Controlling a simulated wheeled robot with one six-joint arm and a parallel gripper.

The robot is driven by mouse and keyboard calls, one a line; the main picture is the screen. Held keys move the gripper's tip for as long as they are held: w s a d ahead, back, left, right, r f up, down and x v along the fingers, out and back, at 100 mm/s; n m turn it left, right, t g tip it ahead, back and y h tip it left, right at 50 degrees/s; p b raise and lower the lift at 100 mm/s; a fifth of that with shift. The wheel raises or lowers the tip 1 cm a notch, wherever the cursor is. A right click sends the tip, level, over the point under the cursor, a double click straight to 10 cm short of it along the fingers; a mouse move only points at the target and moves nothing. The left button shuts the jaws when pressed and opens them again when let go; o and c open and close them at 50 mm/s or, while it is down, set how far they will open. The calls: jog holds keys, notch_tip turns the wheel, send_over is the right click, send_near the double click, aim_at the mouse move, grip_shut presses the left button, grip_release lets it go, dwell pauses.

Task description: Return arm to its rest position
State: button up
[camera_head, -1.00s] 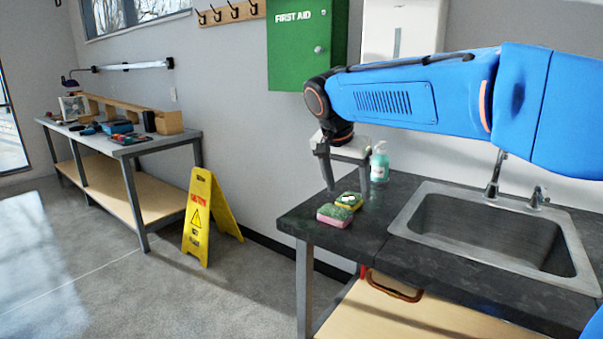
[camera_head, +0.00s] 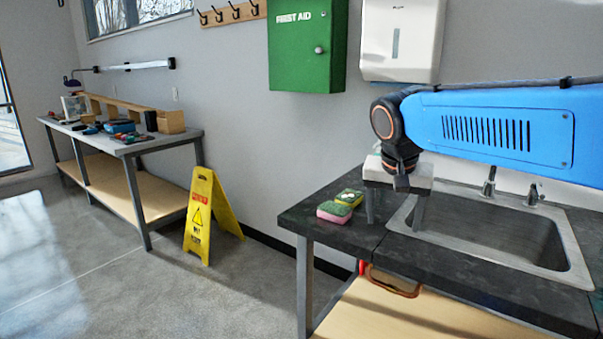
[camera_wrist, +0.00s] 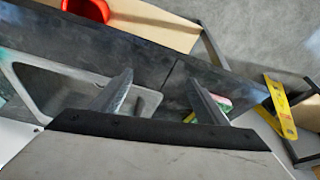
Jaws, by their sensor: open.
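My blue arm reaches in from the right in the head view. My gripper (camera_head: 394,216) points down over the dark counter, at the left edge of the sink. Its two fingers are apart with nothing between them. In the wrist view my gripper (camera_wrist: 160,98) also shows open and empty. Two sponges, a pink-and-green one (camera_head: 333,212) and a yellow-and-green one (camera_head: 349,198), lie on the counter left of my gripper. In the wrist view the sponges are partly hidden behind one finger.
The sink (camera_head: 490,241) with its faucet (camera_head: 489,182) is below and right of my arm. A green first aid cabinet (camera_head: 300,50) and a white dispenser (camera_head: 401,42) hang behind. A yellow floor sign (camera_head: 199,222) stands left of the counter (camera_head: 318,219). A workbench (camera_head: 88,134) stands farther left.

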jog(key=s+d+f+n, duration=0.2)
jog(key=s+d+f, duration=0.2)
jog(key=s+f, duration=0.3)
jog(key=s+d+f+n+t+y, duration=0.1)
jog(key=s+d+f, duration=0.3)
jog(key=s+f, duration=0.4)
jog(key=s+n, duration=0.1)
jog(key=s, duration=0.6)
jog(key=shift+d+f+n+y, duration=0.2)
jog(key=shift+d+n+y, duration=0.1)
jog(key=shift+n, duration=0.1)
